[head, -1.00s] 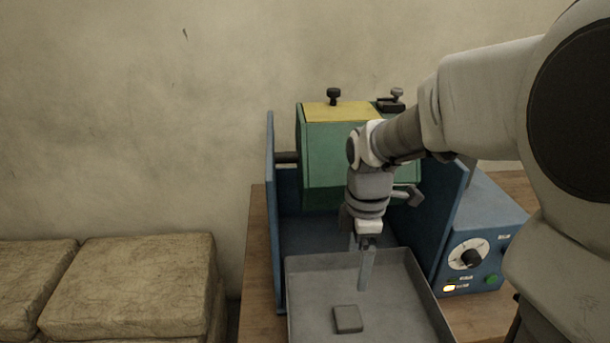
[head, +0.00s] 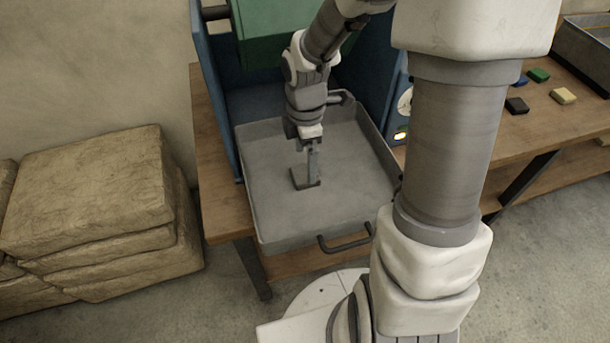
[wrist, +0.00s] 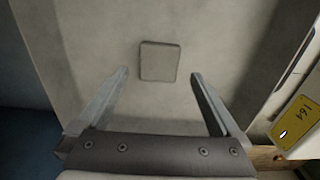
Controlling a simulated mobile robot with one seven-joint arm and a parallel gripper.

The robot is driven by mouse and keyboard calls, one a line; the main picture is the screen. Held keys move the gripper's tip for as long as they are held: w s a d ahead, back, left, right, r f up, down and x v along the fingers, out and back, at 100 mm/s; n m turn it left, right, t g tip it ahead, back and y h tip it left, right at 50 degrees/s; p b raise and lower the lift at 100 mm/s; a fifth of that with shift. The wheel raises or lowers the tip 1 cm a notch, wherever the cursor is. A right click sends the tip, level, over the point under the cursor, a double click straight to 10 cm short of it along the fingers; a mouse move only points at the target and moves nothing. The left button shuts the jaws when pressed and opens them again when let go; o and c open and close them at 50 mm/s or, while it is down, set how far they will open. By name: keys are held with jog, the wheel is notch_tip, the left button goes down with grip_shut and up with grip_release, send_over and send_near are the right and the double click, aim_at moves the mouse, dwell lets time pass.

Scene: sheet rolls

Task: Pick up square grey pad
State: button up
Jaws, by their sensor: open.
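The square grey pad (head: 304,178) lies flat in the grey metal tray (head: 350,208). In the wrist view the pad (wrist: 159,61) shows whole, a little beyond the fingertips and between their lines. My gripper (head: 313,178) is open and points down over the tray. In the head view a finger covers part of the pad. In the wrist view my gripper (wrist: 160,74) has its two fingers spread wide with nothing between them. I cannot tell the exact height of the fingertips above the pad.
The tray has raised walls and a dark front handle (head: 346,240). The blue machine frame (head: 215,85) and green drum (head: 275,30) stand behind it. Stacked tan bales (head: 90,190) sit at left.

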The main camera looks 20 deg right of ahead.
aim_at(305, 173)
notch_tip(305, 173, down, 4)
jog(key=shift+f+b, duration=0.15)
jog(key=shift+b, duration=0.35)
jog(key=c, duration=1.4)
jog(key=shift+o, duration=0.2)
